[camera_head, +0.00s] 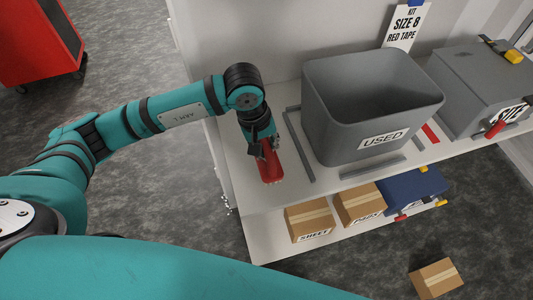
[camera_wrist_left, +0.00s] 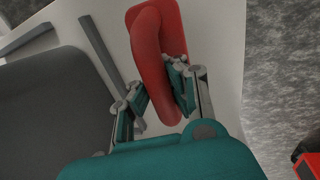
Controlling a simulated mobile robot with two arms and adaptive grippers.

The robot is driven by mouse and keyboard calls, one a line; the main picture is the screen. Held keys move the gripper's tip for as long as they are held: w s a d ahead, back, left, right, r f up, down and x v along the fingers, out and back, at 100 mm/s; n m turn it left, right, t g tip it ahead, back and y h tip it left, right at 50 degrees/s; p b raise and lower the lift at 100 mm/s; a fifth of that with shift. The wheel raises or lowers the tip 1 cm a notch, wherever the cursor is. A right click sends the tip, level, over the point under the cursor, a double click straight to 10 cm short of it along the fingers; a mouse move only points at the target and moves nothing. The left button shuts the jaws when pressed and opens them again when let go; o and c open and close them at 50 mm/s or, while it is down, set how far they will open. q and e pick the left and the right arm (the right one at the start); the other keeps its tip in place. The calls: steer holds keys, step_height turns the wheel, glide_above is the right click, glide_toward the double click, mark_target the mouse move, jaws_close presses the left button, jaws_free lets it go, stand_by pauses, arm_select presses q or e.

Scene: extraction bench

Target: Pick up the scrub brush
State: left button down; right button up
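The scrub brush is a red block with an arched red handle. In the head view the scrub brush (camera_head: 270,166) is on the white bench top near its left end, partly hidden by my left gripper. In the left wrist view the brush (camera_wrist_left: 146,40) is at the top centre. My left gripper (camera_head: 263,144) is right at the brush. In the wrist view my left gripper (camera_wrist_left: 157,82) has one finger on each side of the handle, close to it. I cannot tell whether both fingers press on it. My right gripper is not in view.
A grey bin (camera_head: 345,130) labelled USED stands right of the brush, with grey strips (camera_head: 301,148) marking the bench around it. A grey case (camera_head: 470,90) stands farther right. Cardboard boxes (camera_head: 309,218) and a blue case (camera_head: 412,188) are on the lower shelf. A box (camera_head: 436,279) is on the floor.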

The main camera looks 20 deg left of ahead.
mark_target(268, 143)
arm_select(q)
steer(key=shift+r+b, duration=0.55)
step_height(268, 143, up, 2)
steer(key=shift+r+b, duration=0.1)
steer(key=shift+b, duration=0.65)
steer(key=s+d+r+b, duration=0.1)
steer(key=s+d+b, duration=0.4)
steer(key=s, duration=0.9)
steer(key=shift+s+d+r, duration=0.2)
steer(key=shift+d+r, duration=0.15)
steer(key=shift+d, duration=0.8)
